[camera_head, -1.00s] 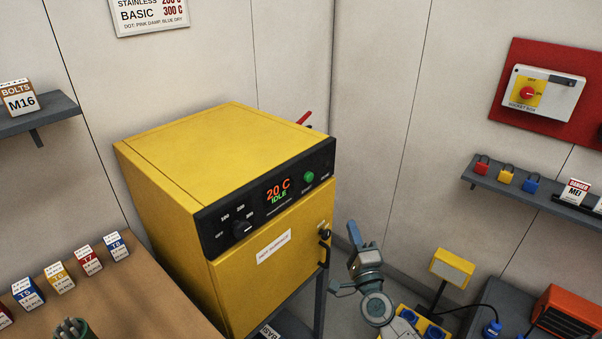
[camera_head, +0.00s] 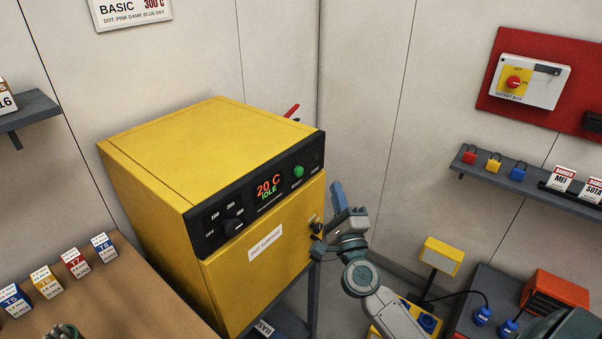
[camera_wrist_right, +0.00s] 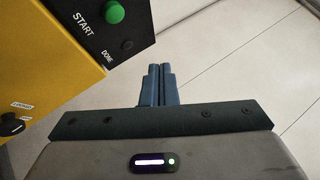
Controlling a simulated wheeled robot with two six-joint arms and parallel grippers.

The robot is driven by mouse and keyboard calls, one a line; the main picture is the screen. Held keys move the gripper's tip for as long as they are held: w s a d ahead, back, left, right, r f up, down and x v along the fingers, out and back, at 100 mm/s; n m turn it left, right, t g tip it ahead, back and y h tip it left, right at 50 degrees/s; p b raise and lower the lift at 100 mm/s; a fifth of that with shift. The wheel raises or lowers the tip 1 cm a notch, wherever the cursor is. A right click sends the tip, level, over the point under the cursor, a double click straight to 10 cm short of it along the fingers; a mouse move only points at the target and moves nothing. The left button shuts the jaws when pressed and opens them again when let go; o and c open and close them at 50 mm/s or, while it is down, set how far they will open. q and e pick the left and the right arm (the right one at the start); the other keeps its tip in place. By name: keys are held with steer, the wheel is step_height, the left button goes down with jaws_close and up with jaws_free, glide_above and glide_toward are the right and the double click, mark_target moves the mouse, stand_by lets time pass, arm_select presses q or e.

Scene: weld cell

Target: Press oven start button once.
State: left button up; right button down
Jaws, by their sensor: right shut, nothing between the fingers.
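The yellow oven (camera_head: 200,145) stands left of centre in the head view, its black control panel (camera_head: 208,232) facing me. The display reads 20 C and IDLE. The round green start button (camera_head: 298,172) is near the panel's right end; it shows at the top of the right wrist view (camera_wrist_right: 114,12) beside the word START. My right gripper (camera_head: 338,195) is just right of the oven's front, below the button's height in the picture. Its fingers (camera_wrist_right: 159,84) are shut and empty, apart from the button. My left gripper is not in view.
The oven's latch (camera_head: 316,227) is close beside my right gripper. A wooden bench (camera_head: 135,290) with labelled boxes is at left. A yellow lamp (camera_head: 441,256) stands right of my arm. A grey shelf with padlocks (camera_head: 490,172) is on the right wall.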

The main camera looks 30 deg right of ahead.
mark_target(299, 171)
steer(key=w+a, duration=0.2)
steer(key=w, duration=0.4)
steer(key=shift+w+a, duration=0.4)
steer(key=shift+w, duration=0.1)
stand_by(1.6)
steer(key=shift+w+a, duration=0.2)
steer(key=shift+w, duration=0.1)
steer(key=shift+w+a, duration=0.15)
steer(key=shift+w, duration=0.3)
stand_by(0.8)
steer(key=shift+s, duration=0.15)
steer(key=shift+s+d, duration=0.35)
steer(key=shift+s, duration=0.4)
